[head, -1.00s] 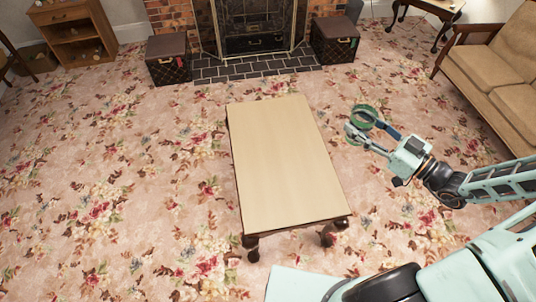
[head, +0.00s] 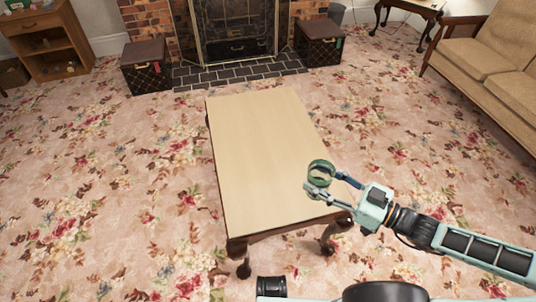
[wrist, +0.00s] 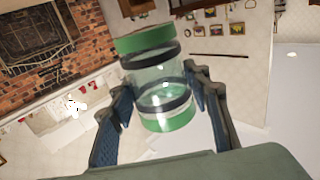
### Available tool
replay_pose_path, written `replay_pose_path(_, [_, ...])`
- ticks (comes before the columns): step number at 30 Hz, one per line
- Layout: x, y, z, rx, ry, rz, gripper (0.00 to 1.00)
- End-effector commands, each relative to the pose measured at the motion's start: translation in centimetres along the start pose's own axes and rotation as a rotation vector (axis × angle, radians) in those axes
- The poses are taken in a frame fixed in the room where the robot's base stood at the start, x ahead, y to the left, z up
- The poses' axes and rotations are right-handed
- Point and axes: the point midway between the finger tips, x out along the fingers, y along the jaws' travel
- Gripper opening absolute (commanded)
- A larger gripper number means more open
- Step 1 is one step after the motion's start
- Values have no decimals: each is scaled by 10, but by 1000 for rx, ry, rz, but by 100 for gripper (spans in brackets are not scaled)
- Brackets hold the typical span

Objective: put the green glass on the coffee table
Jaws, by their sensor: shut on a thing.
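The green glass (head: 321,172) is held in my gripper (head: 330,186) at the right edge of the coffee table in the head view. The glass also fills the middle of the wrist view (wrist: 157,78), clear with green bands at both ends and dark bands between. The fingers of my gripper (wrist: 160,100) are on either side of it there. The coffee table (head: 262,150) has a bare light wooden top and dark legs. The glass overlaps the table's right edge in the picture; its height above the top is hard to tell.
The whole tabletop is clear. A brown sofa (head: 497,65) stands at the right. Two dark trunks (head: 147,66) and (head: 319,42) flank the fireplace (head: 236,30) at the back. Open floral carpet (head: 110,180) surrounds the table.

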Motion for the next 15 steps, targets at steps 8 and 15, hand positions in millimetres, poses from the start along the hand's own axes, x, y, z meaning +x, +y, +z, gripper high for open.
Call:
replay_pose_path(8, [-10, 12, 61, -1, 5, 85, 15])
replay_pose_path(15, [-16, 23, 75, 0, 3, 136, 15])
